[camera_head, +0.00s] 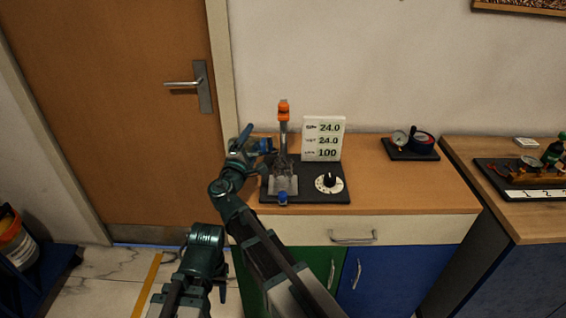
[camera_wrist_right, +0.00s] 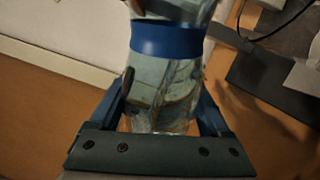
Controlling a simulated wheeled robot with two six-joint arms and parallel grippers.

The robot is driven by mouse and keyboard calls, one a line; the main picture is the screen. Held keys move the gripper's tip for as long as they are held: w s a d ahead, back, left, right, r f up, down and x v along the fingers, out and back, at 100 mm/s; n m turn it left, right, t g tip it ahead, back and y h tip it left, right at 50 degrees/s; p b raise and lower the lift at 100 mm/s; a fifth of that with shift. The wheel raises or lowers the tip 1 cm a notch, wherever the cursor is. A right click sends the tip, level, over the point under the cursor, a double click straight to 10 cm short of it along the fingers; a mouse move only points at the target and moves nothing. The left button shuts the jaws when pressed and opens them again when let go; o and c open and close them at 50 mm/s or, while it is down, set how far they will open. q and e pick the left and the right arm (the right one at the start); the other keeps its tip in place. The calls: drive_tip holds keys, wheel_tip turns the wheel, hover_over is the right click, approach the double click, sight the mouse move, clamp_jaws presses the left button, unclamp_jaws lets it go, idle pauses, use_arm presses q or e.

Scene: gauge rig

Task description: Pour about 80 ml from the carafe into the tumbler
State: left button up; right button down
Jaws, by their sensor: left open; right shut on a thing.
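My right gripper (camera_head: 254,147) is shut on a clear vessel with a blue band, which I take as the carafe (camera_wrist_right: 165,42). In the wrist view the fingers sit on both sides of the clear body below the band. The liquid level cannot be made out. A small clear glass vessel (camera_head: 283,184), perhaps the tumbler, stands on the dark board. My left gripper (camera_head: 205,237) is low at the left, open, away from the cabinet top.
The dark board (camera_head: 315,193) carries a post with an orange top (camera_head: 283,112), a dial (camera_head: 329,182) and a white sign reading 24.0, 24.0, 100 (camera_head: 323,138). A gauge set (camera_head: 411,145) stands to the right. The wooden top (camera_head: 400,185) between is clear.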

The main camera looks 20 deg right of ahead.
sight(251, 149)
drive_tip(key=shift+s+d+r+m+p, duration=0.1)
drive_tip(key=shift+r+m+p, duration=0.3)
drive_tip(key=shift+m, duration=0.2)
idle(1.1)
drive_tip(key=f+n+b, duration=0.2)
drive_tip(key=n, duration=0.1)
drive_tip(key=a+f+n+b, duration=0.1)
drive_tip(key=f, duration=0.1)
drive_tip(key=shift+w+y+b, duration=0.25)
drive_tip(key=shift+y+b, duration=0.05)
drive_tip(key=shift+b, duration=0.05)
drive_tip(key=shift+s+d+f+n+b, duration=0.1)
drive_tip(key=shift+d+f+n+b, duration=0.15)
drive_tip(key=shift+n, duration=0.6)
drive_tip(key=shift+s+d+f+n+b, duration=0.1)
drive_tip(key=shift+f+n+b, duration=0.15)
drive_tip(key=shift+n, duration=0.6)
drive_tip(key=shift+f, duration=0.1)
